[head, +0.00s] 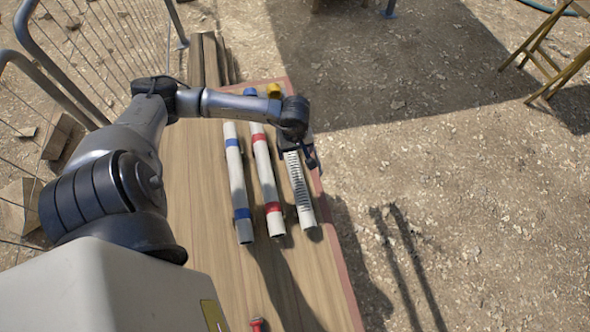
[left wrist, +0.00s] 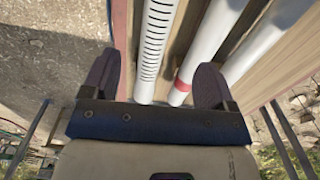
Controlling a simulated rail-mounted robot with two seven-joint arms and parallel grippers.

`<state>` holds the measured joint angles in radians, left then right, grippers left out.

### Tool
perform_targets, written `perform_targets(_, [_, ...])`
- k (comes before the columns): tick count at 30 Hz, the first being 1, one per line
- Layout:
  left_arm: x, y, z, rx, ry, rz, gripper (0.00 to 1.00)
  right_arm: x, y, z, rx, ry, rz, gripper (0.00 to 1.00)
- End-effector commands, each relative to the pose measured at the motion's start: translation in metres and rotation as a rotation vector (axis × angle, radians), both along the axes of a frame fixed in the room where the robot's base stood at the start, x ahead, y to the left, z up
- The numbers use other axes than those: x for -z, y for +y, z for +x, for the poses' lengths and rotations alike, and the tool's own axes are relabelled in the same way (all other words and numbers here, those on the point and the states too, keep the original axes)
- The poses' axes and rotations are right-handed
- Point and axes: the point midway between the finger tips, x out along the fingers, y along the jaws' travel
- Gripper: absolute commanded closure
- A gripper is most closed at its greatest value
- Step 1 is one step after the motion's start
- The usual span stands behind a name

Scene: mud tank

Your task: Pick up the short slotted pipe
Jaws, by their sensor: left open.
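The short slotted pipe (head: 299,190) is white with a row of dark slots. It lies on the wooden table near its right edge, and its far end is hidden by my left arm and gripper. My left gripper (head: 312,155) is above the far part of this pipe. In the left wrist view, my left gripper (left wrist: 157,66) is open, with the slotted pipe (left wrist: 157,45) between its two fingers and nothing gripped. I cannot tell whether the fingers touch either pipe. My right gripper is not in view.
A red-banded pipe (head: 266,180) and a blue-banded pipe (head: 238,185) lie left of the slotted one on the table (head: 192,170). A small red object (head: 257,324) is at the near end. A metal fence (head: 95,45) stands left. Bare ground (head: 450,160) lies right.

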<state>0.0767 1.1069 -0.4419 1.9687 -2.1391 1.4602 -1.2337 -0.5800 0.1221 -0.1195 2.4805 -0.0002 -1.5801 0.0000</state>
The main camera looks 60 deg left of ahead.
Motion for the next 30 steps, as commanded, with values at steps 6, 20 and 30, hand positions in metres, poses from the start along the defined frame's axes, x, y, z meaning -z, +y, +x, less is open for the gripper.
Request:
perform_targets(6, [0.031, -0.002, -0.001, 0.023, 0.004, -0.006, 0.20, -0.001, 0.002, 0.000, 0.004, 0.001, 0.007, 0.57])
perform_targets(20, [0.084, -0.001, 0.000, 0.022, -0.001, -0.004, 0.20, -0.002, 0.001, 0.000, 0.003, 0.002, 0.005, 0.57])
perform_targets(30, [0.117, 0.001, 0.000, 0.018, 0.001, -0.008, 0.20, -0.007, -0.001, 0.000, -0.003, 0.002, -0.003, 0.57])
